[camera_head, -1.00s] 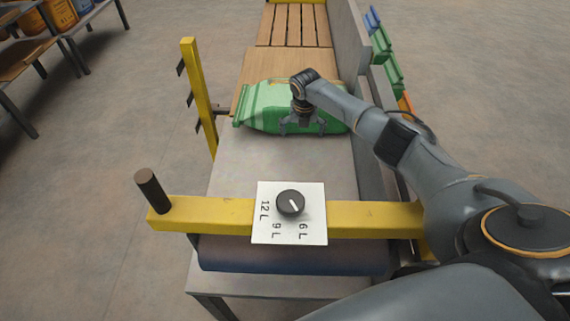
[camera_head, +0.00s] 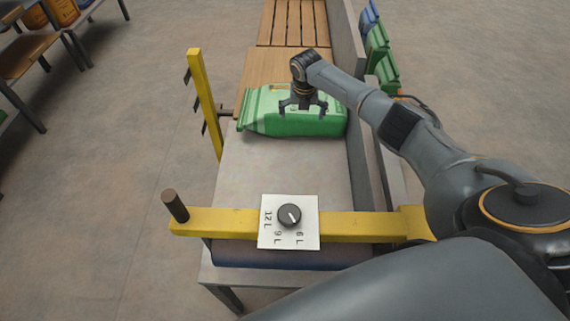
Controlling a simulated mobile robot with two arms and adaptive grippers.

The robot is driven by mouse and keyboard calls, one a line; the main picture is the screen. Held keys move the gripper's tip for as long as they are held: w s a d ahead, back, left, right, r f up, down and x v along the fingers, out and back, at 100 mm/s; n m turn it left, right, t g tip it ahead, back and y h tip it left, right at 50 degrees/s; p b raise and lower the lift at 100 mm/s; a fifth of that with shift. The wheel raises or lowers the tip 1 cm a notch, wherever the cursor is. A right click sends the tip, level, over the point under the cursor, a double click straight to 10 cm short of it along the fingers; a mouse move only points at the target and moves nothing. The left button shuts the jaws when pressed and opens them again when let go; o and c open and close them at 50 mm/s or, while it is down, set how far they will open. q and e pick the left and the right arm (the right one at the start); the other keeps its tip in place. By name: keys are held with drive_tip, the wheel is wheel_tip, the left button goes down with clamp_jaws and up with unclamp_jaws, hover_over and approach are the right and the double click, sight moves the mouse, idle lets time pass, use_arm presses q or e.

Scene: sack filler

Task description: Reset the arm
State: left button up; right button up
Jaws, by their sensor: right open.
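My right gripper (camera_head: 303,107) is open, its fingers pointing down, over the green sack (camera_head: 278,124). The fingers overlap the sack in the picture; I cannot tell whether they touch it, but they do not close around it. The sack lies on its side across the far part of the grey table (camera_head: 285,168), partly hidden by my gripper and arm. My right arm comes in from the right. My left gripper is not in view.
A yellow bar (camera_head: 355,227) crosses the near table edge, with a dial plate (camera_head: 289,237) and a dark peg (camera_head: 175,205). A yellow post (camera_head: 205,105) stands at left. Wooden slats (camera_head: 292,23) lie behind the sack. Coloured bins (camera_head: 377,50) stand beyond the grey side wall (camera_head: 348,45).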

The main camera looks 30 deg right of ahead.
wheel_tip(320, 180, up, 2)
drive_tip(key=shift+r+p, duration=0.25)
drive_tip(key=shift+p, duration=0.3)
